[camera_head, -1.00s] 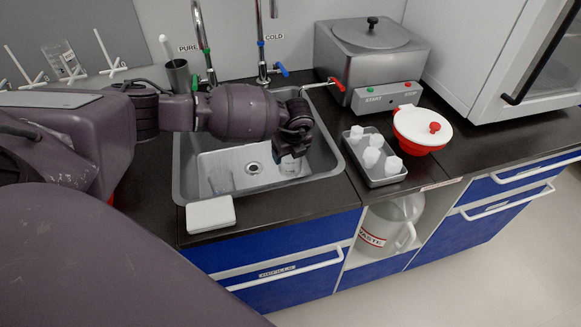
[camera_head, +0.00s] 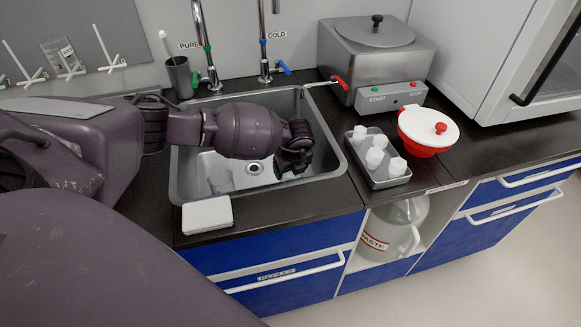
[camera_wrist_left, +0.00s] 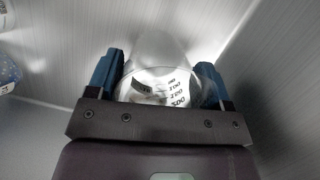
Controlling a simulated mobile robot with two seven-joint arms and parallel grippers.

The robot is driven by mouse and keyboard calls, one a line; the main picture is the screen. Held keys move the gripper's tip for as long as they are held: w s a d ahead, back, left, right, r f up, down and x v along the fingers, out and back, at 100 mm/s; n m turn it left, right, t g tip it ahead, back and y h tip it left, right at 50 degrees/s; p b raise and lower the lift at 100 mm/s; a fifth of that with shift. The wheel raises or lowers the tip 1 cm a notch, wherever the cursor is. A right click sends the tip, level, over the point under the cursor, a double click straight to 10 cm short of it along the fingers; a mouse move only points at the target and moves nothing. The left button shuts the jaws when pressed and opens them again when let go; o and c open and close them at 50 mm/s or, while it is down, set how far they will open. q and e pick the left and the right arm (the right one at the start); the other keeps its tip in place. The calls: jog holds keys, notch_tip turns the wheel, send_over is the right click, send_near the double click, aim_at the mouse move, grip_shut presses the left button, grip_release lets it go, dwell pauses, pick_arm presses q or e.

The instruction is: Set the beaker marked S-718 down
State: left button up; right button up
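My left gripper (camera_head: 290,172) reaches over the right half of the sink (camera_head: 338,165) and points down into it. In the left wrist view its two blue fingers (camera_wrist_left: 158,82) stand on either side of a clear glass beaker (camera_wrist_left: 175,88) and look closed on its sides. Black volume marks show on the beaker; I cannot read an S-718 label. The sink's metal walls surround it, and I cannot tell whether its base touches the sink floor. In the head view the gripper hides most of this beaker. My right gripper is out of view.
Two taps (camera_head: 208,60) rise behind. A white box (camera_head: 207,215) lies at the front edge. A tray with several white-capped bottles (camera_head: 388,180), a red-and-white funnel (camera_head: 428,132) and a steel bath (camera_head: 375,60) stand right.

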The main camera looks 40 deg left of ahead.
pick_arm(q)
jog(key=o, duration=0.4)
jog(key=p+v, duration=0.3)
jog(key=v, duration=0.9)
jog(key=shift+s+r, duration=0.1)
jog(key=shift+r, duration=0.05)
